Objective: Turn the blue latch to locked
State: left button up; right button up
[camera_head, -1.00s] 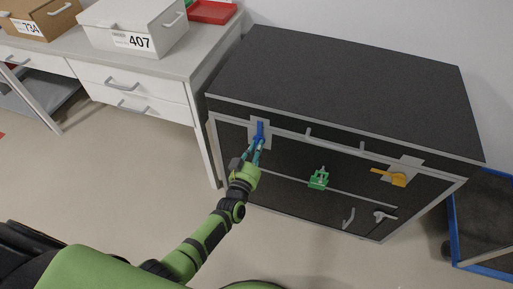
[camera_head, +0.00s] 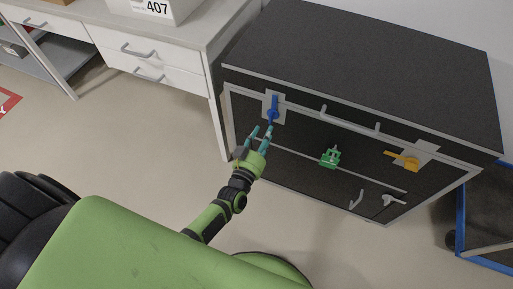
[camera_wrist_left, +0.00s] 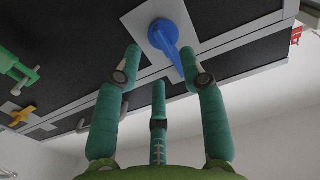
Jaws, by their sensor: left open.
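The blue latch (camera_head: 274,112) sits on a light plate at the upper left of the black cabinet's front. Its handle stands about upright in the head view. In the left wrist view the blue latch (camera_wrist_left: 164,36) shows its round hub, with the handle reaching toward the fingers. My left gripper (camera_head: 263,132) is just below the latch in the head view, green with teal fingers spread apart. In the wrist view the left gripper (camera_wrist_left: 160,58) is open, and the handle lies near its fingertips. Contact cannot be told. My right gripper is not in view.
The black cabinet (camera_head: 370,55) also carries a green latch (camera_head: 330,156), a yellow latch (camera_head: 405,160) and grey handles. A white desk with drawers (camera_head: 150,58) stands at the left. A blue-framed cart (camera_head: 462,225) is at the right. Floor is clear in front.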

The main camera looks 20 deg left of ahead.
pick_arm(q)
jog(key=s, duration=0.6)
jog(key=shift+s, duration=0.3)
jog(key=shift+a, duration=0.1)
jog(key=s+f+m+g+h+p, duration=0.1)
jog(key=s+f+g+p, duration=0.3)
jog(key=s+f, duration=0.5)
jog(key=s+f+m+g+p, duration=0.1)
jog(key=s+f+g, duration=0.55)
jog(key=f, duration=0.55)
jog(key=s+a+f+g+p, duration=0.1)
jog(key=s+a+f+g, duration=0.2)
jog(key=s, duration=0.7)
jog(key=s+a+f+g+y+p, duration=0.1)
jog(key=s+a+f+g, duration=0.2)
jog(key=s, duration=0.7)
jog(key=shift+s+a+f+y, duration=0.2)
jog(key=shift+s+y, duration=0.1)
jog(key=shift+s, duration=0.1)
jog(key=shift+r+g, duration=0.1)
jog(key=shift+g, duration=0.15)
